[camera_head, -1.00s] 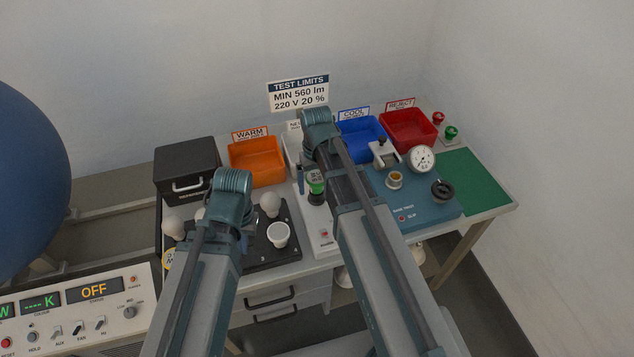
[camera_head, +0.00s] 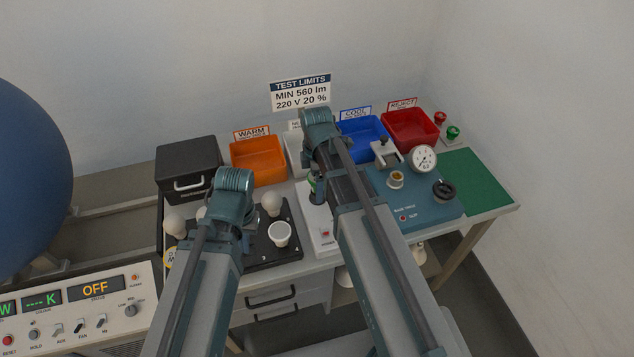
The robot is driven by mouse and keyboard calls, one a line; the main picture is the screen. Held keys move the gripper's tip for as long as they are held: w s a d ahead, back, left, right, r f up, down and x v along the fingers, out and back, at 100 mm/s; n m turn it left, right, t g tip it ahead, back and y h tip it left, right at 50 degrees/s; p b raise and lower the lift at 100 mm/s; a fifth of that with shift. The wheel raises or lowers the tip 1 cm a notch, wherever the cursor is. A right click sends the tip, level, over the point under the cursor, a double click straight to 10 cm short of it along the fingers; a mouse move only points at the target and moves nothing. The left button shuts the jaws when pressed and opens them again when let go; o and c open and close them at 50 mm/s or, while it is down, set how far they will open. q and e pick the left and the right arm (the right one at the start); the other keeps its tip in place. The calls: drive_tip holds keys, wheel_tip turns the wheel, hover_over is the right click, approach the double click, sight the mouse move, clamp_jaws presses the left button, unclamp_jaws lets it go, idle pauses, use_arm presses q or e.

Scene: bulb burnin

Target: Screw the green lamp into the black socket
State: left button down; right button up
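The green lamp (camera_head: 312,186) is mostly hidden behind my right arm; only a narrow green strip shows above the white box with the red switch (camera_head: 322,222). The black socket (camera_head: 316,198) shows as a dark patch on that box, just below the green. I cannot tell how far the lamp sits in it. My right gripper is at the lamp, largely covered by its own wrist, and its hold cannot be seen. My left gripper (camera_head: 246,240) points down over the black lamp tray (camera_head: 268,254); its wrist covers most of it, and its fingers are unclear.
White bulbs (camera_head: 271,204) and a white round lamp (camera_head: 280,234) stand on the tray close to my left gripper. Orange (camera_head: 257,158), blue (camera_head: 362,138) and red (camera_head: 410,130) bins line the back. A blue tester (camera_head: 425,207) stands right. The green mat (camera_head: 474,182) is clear.

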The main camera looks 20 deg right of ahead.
drive_tip(key=n, duration=0.2)
drive_tip(key=shift+n, duration=0.4)
drive_tip(key=shift+c, duration=0.2)
drive_tip(key=c, duration=1.2)
drive_tip(key=m, duration=0.5)
drive_tip(key=shift+w, duration=0.1)
drive_tip(key=o, duration=1.3)
